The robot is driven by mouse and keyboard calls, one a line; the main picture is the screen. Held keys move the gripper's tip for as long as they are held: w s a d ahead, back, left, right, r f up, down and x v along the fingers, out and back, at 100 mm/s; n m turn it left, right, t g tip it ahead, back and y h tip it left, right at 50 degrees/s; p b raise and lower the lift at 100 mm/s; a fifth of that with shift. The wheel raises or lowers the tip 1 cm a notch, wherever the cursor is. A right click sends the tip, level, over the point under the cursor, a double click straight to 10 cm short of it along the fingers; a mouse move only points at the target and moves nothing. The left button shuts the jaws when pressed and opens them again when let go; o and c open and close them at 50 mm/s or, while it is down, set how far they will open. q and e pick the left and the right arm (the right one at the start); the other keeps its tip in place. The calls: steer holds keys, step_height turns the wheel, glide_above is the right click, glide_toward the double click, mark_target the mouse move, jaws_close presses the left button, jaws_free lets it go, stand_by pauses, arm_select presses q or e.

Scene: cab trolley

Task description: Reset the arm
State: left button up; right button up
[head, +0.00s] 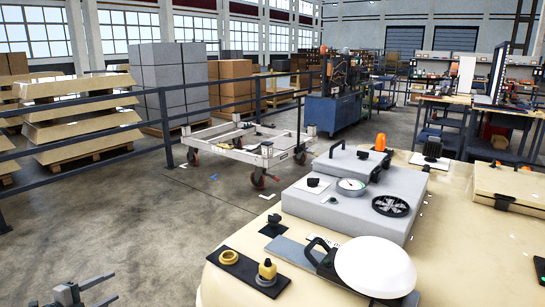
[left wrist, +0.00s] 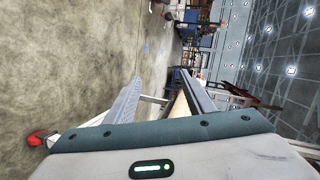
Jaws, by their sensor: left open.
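My left gripper (head: 112,286) is at the bottom left corner of the head view, over bare concrete floor and left of the beige cab top (head: 465,240). Its two fingers point right and are apart. In the left wrist view the same gripper (left wrist: 160,76) has its fingers spread, with nothing between them that it holds. Most of the left arm is outside the head view. My right gripper does not show in either view.
The cab top bears a grey housing (head: 348,213), a white dome (head: 375,266) and a black plate with yellow fittings (head: 230,257). A pale wheeled trolley (head: 245,155) stands beyond, by a dark railing (head: 70,106). The floor (head: 110,220) between is clear.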

arm_select(q)
steer(key=s+a+f+n+g+y, duration=0.2)
steer(key=s+a+f+n+y, duration=0.6)
steer(key=s+a+f, duration=0.9)
steer(key=s+a+f+n+g+y, duration=0.1)
steer(key=s+a+f+g, duration=0.15)
steer(key=s, duration=0.55)
steer(key=s+a+f+n+g+y, duration=0.2)
steer(key=s+a+f, duration=0.1)
steer(key=s, duration=0.4)
steer(key=s+a+f+n+g+y, duration=0.1)
steer(key=s+a+f+g, duration=0.15)
steer(key=s, duration=0.55)
steer(key=s+d+f+n+h, duration=0.25)
steer(key=d+f, duration=0.55)
steer(key=d, duration=0.6)
steer(key=s+d+f+n+h, duration=0.1)
steer(key=s+d+f, duration=0.2)
steer(key=d+f, duration=0.85)
steer(key=d+n+h+p, duration=0.1)
steer(key=d+h, duration=0.3)
steer(key=d, duration=2.7)
steer(key=shift+s+n+t, duration=0.25)
steer(key=shift+n+t, duration=0.15)
steer(key=shift+n, duration=0.25)
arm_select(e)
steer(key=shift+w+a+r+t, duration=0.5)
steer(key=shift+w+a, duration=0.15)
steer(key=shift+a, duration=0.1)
